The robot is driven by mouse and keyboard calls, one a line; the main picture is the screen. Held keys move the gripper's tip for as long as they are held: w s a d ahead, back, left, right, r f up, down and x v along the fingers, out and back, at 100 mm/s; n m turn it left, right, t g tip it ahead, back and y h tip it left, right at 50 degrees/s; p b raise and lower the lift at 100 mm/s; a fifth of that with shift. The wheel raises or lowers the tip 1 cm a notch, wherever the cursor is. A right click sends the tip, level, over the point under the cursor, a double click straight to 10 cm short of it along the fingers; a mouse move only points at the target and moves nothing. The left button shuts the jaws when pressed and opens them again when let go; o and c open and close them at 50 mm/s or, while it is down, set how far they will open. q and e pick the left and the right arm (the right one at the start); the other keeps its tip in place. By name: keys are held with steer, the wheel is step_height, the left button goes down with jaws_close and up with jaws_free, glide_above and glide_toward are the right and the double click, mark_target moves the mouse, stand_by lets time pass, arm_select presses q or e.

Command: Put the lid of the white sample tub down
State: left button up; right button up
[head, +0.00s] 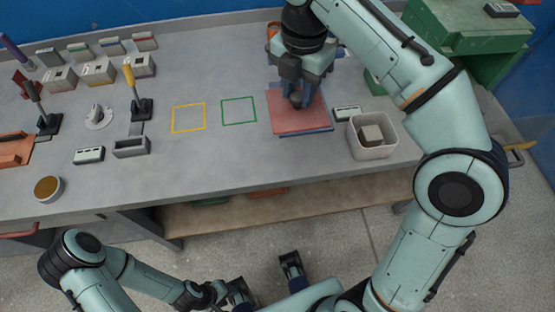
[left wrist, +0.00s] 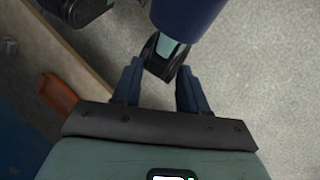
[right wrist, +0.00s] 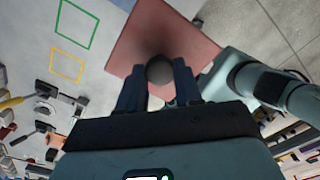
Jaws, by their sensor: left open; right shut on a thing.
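A pinkish-red square lid (head: 292,118) with a round dark knob (right wrist: 160,70) is in my right gripper (head: 297,100). The right fingers are shut on the knob, and the lid hangs flat below them in the right wrist view (right wrist: 150,38). A blue square (head: 318,129) shows just under the lid's edge; I cannot tell whether they touch. The open white tub (head: 357,146) stands to the right with a grey block (head: 371,134) inside. My left gripper (left wrist: 158,90) is open and empty, low in front of the bench over the floor.
A green-outlined square (head: 238,111) and a yellow-outlined square (head: 188,118) are bare on the bench left of the lid. A small black-and-white device (head: 346,113) sits between lid and tub. A green cabinet (head: 470,40) stands at the back right. Tools and boxes crowd the left.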

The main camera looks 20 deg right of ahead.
mark_target(295, 109)
steer(key=shift+a+f, duration=0.15)
steer(key=shift+f, duration=0.4)
arm_select(q)
step_height(295, 109, down, 6)
steer(key=w+t+b, duration=0.1)
steer(key=w+b, duration=0.1)
steer(key=b, duration=0.4)
steer(key=shift+a+r+b, duration=0.15)
steer(key=shift+a+b, duration=0.05)
steer(key=shift+b, duration=0.2)
arm_select(e)
steer(key=shift+f, duration=9.6)
steer(key=o, duration=1)
steer(key=shift+f, duration=0.1)
arm_select(q)
steer(key=r+p, duration=0.1)
steer(key=s+r+p, duration=0.1)
steer(key=r+p, duration=0.1)
steer(key=shift+s+g+p, duration=0.25)
steer(key=shift+g+p, duration=0.05)
steer(key=shift+p, duration=0.1)
arm_select(e)
step_height(295, 109, up, 12)
steer(key=shift+r, duration=0.2)
arm_select(q)
steer(key=shift+r, duration=0.1)
